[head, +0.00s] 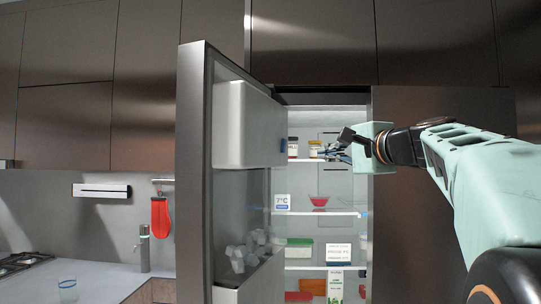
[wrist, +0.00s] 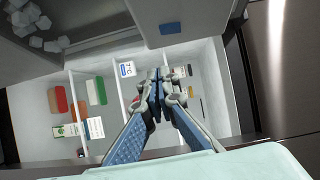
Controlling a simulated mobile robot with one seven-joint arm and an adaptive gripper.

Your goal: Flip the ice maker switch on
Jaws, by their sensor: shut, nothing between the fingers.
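The ice maker (head: 247,125) is a white box on the inside of the open fridge door. A blue switch (head: 283,145) sits on its right side; I cannot tell which way it is set. In the wrist view the blue switch (wrist: 170,28) shows near the top, on the ice maker (wrist: 205,14). My gripper (head: 322,151) is at the fridge opening, to the right of the switch and apart from it. In the wrist view my gripper (wrist: 158,75) has its fingertips together and empty, below the switch in the picture.
The open door (head: 194,180) stands left of the opening, with an ice bin (head: 240,286) holding ice cubes low on it. Fridge shelves (head: 300,212) hold jars, a red bowl (head: 319,201), boxes and a 7°C display (head: 282,202). A counter (head: 110,279) lies at left.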

